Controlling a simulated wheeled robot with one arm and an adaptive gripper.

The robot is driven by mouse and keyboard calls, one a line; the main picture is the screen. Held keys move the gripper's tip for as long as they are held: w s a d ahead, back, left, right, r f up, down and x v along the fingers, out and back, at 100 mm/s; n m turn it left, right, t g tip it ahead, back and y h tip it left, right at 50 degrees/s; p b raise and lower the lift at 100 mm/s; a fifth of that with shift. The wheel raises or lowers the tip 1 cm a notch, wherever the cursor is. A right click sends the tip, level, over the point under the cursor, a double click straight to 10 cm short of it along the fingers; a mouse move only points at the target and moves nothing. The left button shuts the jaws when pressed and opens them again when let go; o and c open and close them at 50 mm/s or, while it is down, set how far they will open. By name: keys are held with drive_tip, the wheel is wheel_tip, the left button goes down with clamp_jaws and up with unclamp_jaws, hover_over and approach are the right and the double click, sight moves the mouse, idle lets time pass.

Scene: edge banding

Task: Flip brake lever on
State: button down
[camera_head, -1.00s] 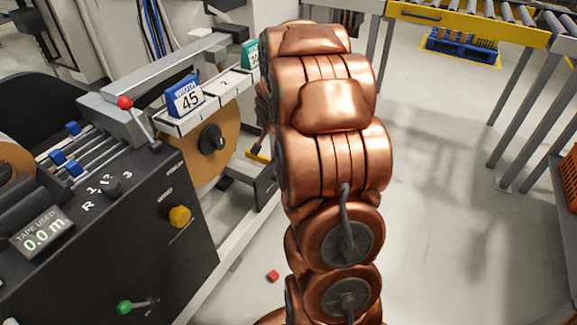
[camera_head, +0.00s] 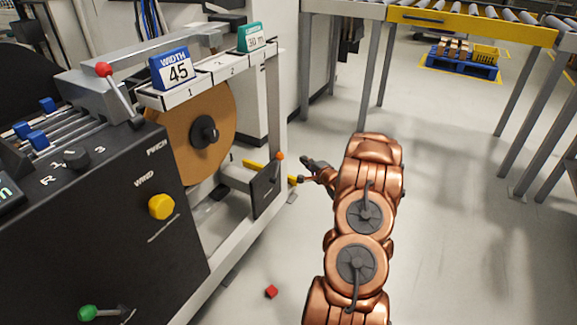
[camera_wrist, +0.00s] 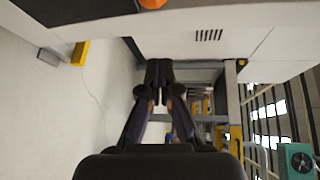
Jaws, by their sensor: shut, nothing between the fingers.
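A short lever with an orange knob (camera_head: 281,156) stands upright on a dark plate (camera_head: 267,188) at the machine frame's right end. No label marks it as the brake lever. A lever with a red knob (camera_head: 104,70) tilts on top of the machine, and one with a green knob (camera_head: 87,312) is on the front panel. My gripper (camera_head: 304,170) is just right of the orange knob, apart from it. In the wrist view my gripper (camera_wrist: 159,68) has its fingers together and empty. An orange rounded part (camera_wrist: 152,3) is cut off at the top edge there.
A brown tape roll (camera_head: 190,150) hangs under the width 45 sign (camera_head: 172,70). A yellow knob (camera_head: 161,207) is on the front panel. A roller conveyor (camera_head: 470,28) stands behind; floor to the right is clear.

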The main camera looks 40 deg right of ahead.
sight(277, 168)
drive_tip(key=shift+s+d+f+m+t, duration=0.15)
drive_tip(key=shift+s+f, duration=0.1)
drive_tip(key=shift+f, duration=0.15)
drive_tip(key=shift+s+d+f+m+t, duration=0.15)
drive_tip(key=shift+s+f, duration=0.05)
drive_tip(key=shift+f, duration=0.2)
drive_tip(key=b+x, duration=0.4)
drive_tip(key=x, duration=0.6)
drive_tip(key=a, duration=0.1)
drive_tip(key=a+b, duration=0.2)
drive_tip(key=a, duration=0.1)
drive_tip(key=shift+s+a+r, duration=0.1)
drive_tip(key=shift+s+r, duration=0.1)
drive_tip(key=shift+r, duration=0.2)
drive_tip(key=shift+a+r, duration=0.1)
